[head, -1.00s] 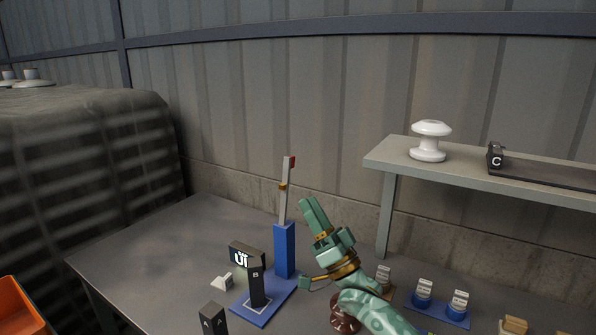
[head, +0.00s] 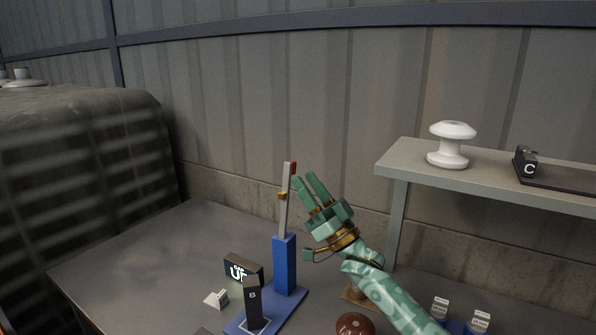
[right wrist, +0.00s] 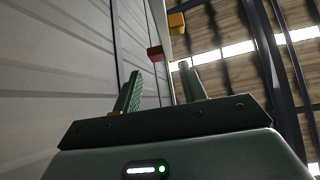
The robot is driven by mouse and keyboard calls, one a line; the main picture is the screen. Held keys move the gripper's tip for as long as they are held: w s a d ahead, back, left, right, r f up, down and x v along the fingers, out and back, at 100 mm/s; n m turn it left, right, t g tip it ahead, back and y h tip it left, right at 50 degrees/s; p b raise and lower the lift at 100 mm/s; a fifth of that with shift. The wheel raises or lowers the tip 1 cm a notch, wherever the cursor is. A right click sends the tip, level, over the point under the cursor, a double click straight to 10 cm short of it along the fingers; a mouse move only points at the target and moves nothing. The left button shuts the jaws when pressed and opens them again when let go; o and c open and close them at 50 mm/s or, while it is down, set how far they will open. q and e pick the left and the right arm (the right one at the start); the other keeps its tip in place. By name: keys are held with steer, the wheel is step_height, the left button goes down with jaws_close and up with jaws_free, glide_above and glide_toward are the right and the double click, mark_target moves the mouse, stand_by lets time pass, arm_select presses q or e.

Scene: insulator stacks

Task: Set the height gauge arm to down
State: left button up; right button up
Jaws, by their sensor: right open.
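The height gauge has a blue post (head: 285,266) on a blue base plate (head: 290,308). Its grey arm (head: 285,213) points almost straight up, with a red tip (head: 293,168) and a yellow collar (head: 282,196). My right gripper (head: 304,179) is open and empty, just right of the arm's upper part, fingers pointing up. In the right wrist view the red tip (right wrist: 155,53) shows beyond and between the open fingers (right wrist: 160,72), with the grey arm (right wrist: 159,17) and yellow collar (right wrist: 176,22). Contact cannot be told. My left gripper is not in view.
A black block marked B (head: 253,303) stands on the base plate, beside a dark display box (head: 243,269) and a small white piece (head: 216,299). A shelf (head: 392,161) at right bears a white insulator (head: 451,145) and a block marked C (head: 526,162). The table's left is clear.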

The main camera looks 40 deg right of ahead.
mark_target(294, 165)
steer(key=x, duration=0.3)
steer(key=shift+w, duration=0.45)
steer(key=shift+r, duration=0.3)
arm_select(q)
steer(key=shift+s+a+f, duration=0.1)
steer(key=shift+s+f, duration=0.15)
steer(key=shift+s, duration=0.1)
arm_select(e)
steer(key=shift+c, duration=0.3)
steer(key=shift+a, duration=0.1)
jaws_close()
